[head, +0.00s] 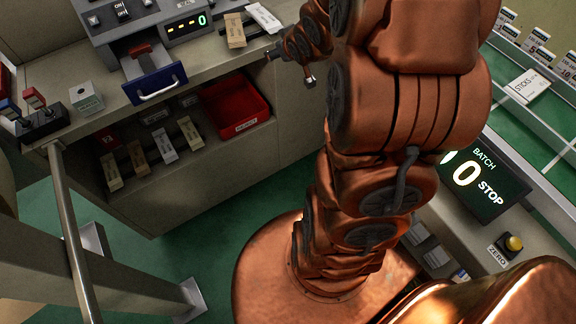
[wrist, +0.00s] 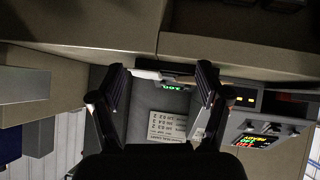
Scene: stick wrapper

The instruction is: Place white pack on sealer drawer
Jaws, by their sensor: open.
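The sealer (head: 150,25) stands on a bench at the upper left of the head view. Its blue drawer (head: 153,84) is pulled out, with a silver handle at the front. A white pack (head: 264,17) lies on the bench right of the sealer, beside a tan pack (head: 235,30). My gripper (head: 290,67) is near the bench edge, below and right of these packs, partly hidden by my arm. In the wrist view my gripper (wrist: 163,76) is open, its fingers spread apart. A pale strip shows between the fingertips; I cannot tell what it is.
A red bin (head: 236,105) and several tan and white packs (head: 163,140) sit on the shelf below. A small pale box (head: 86,97) and switches stand left of the drawer. A rail (head: 75,230) is at the left. A batch display (head: 484,182) is at the right.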

